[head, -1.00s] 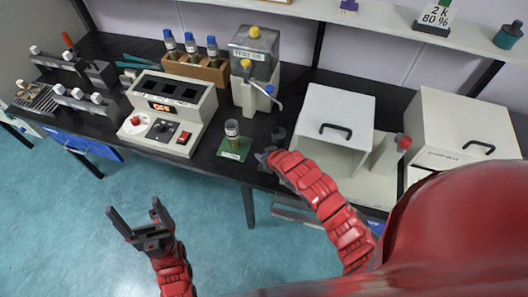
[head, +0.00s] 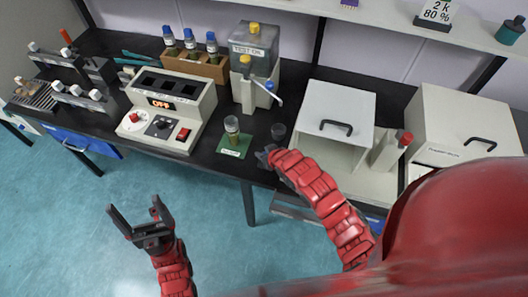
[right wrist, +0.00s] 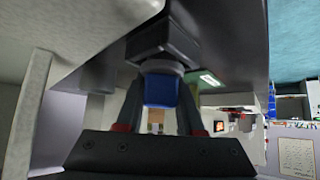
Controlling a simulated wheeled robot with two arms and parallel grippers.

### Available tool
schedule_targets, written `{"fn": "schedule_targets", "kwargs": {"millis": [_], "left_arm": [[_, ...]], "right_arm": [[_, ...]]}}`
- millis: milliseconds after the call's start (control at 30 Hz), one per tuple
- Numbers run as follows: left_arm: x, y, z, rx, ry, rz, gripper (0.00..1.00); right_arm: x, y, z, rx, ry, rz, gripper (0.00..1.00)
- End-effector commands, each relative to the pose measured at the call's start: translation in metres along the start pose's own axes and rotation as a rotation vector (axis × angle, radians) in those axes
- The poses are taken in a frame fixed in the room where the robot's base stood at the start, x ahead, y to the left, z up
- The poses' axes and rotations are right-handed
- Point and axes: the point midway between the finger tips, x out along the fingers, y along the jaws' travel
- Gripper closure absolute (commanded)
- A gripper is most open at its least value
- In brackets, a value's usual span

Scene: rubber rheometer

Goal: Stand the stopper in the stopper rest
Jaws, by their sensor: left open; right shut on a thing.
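My right gripper (head: 266,155) is at the bench's front edge, just below a small dark round piece (head: 278,131). In the right wrist view its fingers (right wrist: 160,105) are shut on a blue stopper (right wrist: 161,91) with a grey collar. A dark block (right wrist: 163,40), perhaps the stopper rest, lies right against the collar end; I cannot tell if they touch. The stopper is hidden in the head view. An uncapped vial (head: 232,127) stands on a green mat (head: 235,147) to the left. My left gripper (head: 133,222) is open and empty over the floor.
A grey heater block (head: 168,108) stands left of the vial, with a rack of blue-capped bottles (head: 196,69) behind. A test oil dispenser (head: 253,65) is behind the vial. A white box (head: 335,115) and red-knobbed lever (head: 404,139) stand to the right.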

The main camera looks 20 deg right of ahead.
Motion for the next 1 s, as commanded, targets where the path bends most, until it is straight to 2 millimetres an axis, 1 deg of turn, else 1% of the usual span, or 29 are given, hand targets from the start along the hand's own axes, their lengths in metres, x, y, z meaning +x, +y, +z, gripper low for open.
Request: {"fn": "schedule_targets", "kwargs": {"millis": [67, 100, 267, 300, 667, 767, 867, 1000], "left_arm": [[-0.002, 0.000, 0.000, 0.000, 0.000, 0.000, 0.12], [-0.001, 0.000, 0.000, 0.000, 0.000, 0.000, 0.12], [-0.001, 0.000, 0.000, 0.000, 0.000, 0.000, 0.12], [-0.001, 0.000, 0.000, 0.000, 0.000, 0.000, 0.12], [-0.002, 0.000, 0.000, 0.000, 0.000, 0.000, 0.12], [-0.004, 0.000, 0.001, 0.000, 0.000, 0.000, 0.12], [-0.007, 0.000, 0.001, 0.000, 0.000, 0.000, 0.12], [-0.011, 0.001, 0.002, 0.000, 0.000, 0.000, 0.12]], "right_arm": [[0.001, 0.000, 0.001, 0.000, 0.000, 0.000, 1.00], [0.001, 0.000, 0.001, 0.000, 0.000, 0.000, 0.60], [0.001, 0.000, 0.001, 0.000, 0.000, 0.000, 0.31], [0.001, 0.000, 0.001, 0.000, 0.000, 0.000, 0.29], [-0.002, 0.000, 0.001, 0.000, 0.002, 0.000, 0.29], [-0.009, 0.002, 0.002, 0.003, 0.002, 0.001, 0.29], [-0.022, 0.001, 0.002, 0.002, 0.001, 0.000, 0.29], [-0.046, 0.002, 0.001, 0.003, 0.003, 0.002, 0.29]]}}
